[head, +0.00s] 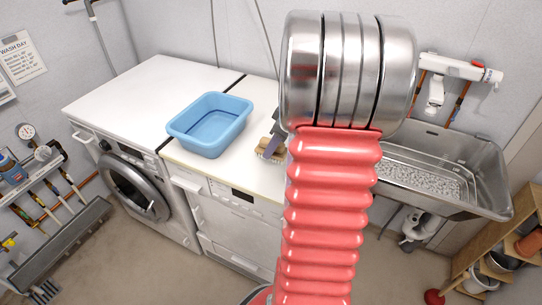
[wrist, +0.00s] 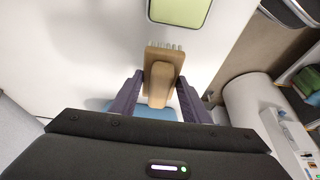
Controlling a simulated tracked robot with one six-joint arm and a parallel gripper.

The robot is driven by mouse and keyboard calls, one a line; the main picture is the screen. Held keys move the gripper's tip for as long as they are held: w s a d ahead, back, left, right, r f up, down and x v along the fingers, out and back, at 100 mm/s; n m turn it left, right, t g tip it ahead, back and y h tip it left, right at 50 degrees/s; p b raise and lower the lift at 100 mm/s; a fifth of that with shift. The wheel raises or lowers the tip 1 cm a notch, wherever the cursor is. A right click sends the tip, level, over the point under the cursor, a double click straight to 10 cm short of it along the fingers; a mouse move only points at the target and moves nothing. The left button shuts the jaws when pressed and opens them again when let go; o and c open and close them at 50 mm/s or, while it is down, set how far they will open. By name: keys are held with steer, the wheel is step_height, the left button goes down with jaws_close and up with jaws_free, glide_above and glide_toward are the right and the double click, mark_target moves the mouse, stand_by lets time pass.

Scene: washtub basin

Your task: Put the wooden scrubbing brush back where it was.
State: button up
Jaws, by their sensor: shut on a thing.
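The wooden scrubbing brush (wrist: 164,60) has a tan body and pale bristles. In the wrist view it sits between the two purple fingers of my gripper (wrist: 159,84), which is shut on it. In the head view the brush (head: 267,149) shows at the white counter top, to the right of the blue basin (head: 210,125), partly hidden by my gripper (head: 276,142) and arm. I cannot tell whether the brush touches the counter. A blue patch that may be the basin shows below the brush in the wrist view (wrist: 155,113).
The white counter top (head: 140,90) is clear left of the basin. A steel sink (head: 440,165) stands at the right, partly behind my arm. A washing machine (head: 130,185) is under the left counter. A wooden shelf with pots (head: 495,265) stands at the lower right.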

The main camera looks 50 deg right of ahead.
mark_target(274, 154)
steer(key=shift+f, duration=1.9)
steer(key=o, duration=1)
steer(key=v, duration=1.2)
